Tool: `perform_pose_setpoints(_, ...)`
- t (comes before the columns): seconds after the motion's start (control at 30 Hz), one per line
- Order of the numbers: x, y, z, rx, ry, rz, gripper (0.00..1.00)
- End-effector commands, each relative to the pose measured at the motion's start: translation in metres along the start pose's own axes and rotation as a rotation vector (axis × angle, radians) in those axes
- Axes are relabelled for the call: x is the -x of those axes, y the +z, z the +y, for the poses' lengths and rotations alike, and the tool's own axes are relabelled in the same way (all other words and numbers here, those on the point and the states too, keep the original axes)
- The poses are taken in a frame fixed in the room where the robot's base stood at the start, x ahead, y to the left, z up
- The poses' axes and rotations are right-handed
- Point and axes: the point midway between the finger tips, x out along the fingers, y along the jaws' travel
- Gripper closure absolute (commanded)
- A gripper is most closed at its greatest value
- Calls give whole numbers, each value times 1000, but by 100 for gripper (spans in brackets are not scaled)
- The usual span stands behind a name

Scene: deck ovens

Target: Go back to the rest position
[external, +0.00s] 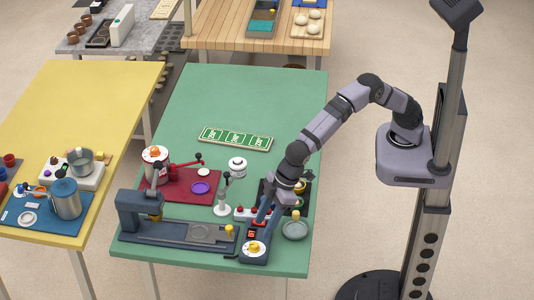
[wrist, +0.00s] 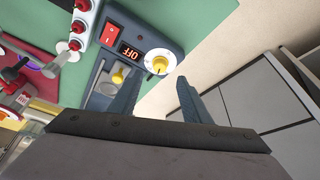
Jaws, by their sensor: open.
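My gripper (wrist: 158,98) is open in the wrist view, with nothing between its two fingers. Just beyond the fingertips is the yellow-centred knob (wrist: 160,63) on a dark grey control box. A display on the box (wrist: 130,51) reads OFF, beside a red switch (wrist: 113,35). In the external view my gripper (external: 262,228) points down near this box and its white dial (external: 254,248), at the front right of the green table (external: 290,262). I cannot tell whether the fingers touch the knob.
A press-like machine (external: 140,205) with a long dark base stands left of the box. A red mat (external: 205,190), a white stand (external: 223,200) and a grey round dish (external: 295,229) are close by. A green card strip (external: 235,138) lies farther back. The table's back half is mostly clear.

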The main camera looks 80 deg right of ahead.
Motion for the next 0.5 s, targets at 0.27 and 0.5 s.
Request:
perform_pose_setpoints(0.27, 9, 10, 45, -36, 24, -29, 56)
perform_pose_setpoints(0.5, 41, 69, 162, -142, 79, -126, 56)
